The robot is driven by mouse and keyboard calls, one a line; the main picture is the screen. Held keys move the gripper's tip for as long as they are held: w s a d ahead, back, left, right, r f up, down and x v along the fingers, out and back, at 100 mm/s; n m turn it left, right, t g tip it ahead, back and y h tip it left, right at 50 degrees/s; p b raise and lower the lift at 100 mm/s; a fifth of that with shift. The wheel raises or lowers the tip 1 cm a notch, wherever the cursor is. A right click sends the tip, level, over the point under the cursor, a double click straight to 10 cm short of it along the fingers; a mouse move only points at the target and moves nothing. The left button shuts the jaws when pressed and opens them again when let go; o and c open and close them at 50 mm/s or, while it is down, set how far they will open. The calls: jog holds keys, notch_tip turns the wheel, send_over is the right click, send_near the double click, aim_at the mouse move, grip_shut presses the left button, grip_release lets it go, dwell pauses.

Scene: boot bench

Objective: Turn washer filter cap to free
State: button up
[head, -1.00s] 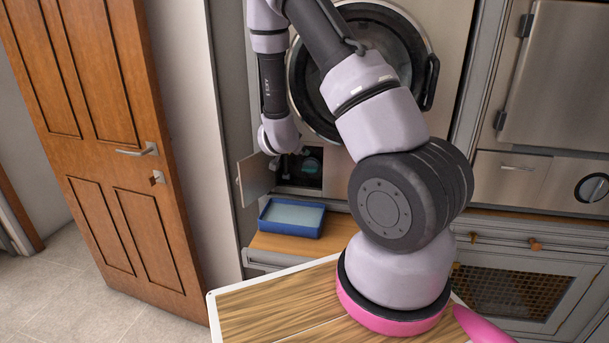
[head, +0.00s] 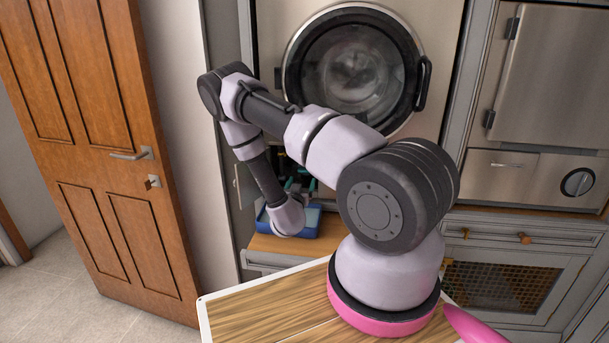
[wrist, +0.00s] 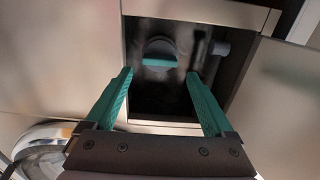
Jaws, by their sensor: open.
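The washer filter cap (wrist: 160,54) is a dark round cap with a teal bar across it, inside the dark open recess low on the washer front in the wrist view. My gripper (wrist: 159,85) has two teal fingers spread wide apart, empty, pointing at the recess. The cap shows beyond and between the fingertips, with no contact visible. In the head view my gripper (head: 294,186) is partly hidden by my own arm at the recess, and the cap cannot be made out there.
The small flap door (head: 244,185) stands open at the recess's left in the head view. A blue tray (head: 318,224) sits below on a wooden ledge (head: 270,245). The round washer door (head: 353,72) is above. A grey pipe fitting (wrist: 221,48) is right of the cap.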

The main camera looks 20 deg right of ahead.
jog(key=x, duration=0.7)
jog(key=shift+w+d, duration=0.1)
jog(key=shift+w, duration=0.05)
jog(key=c, duration=1.1)
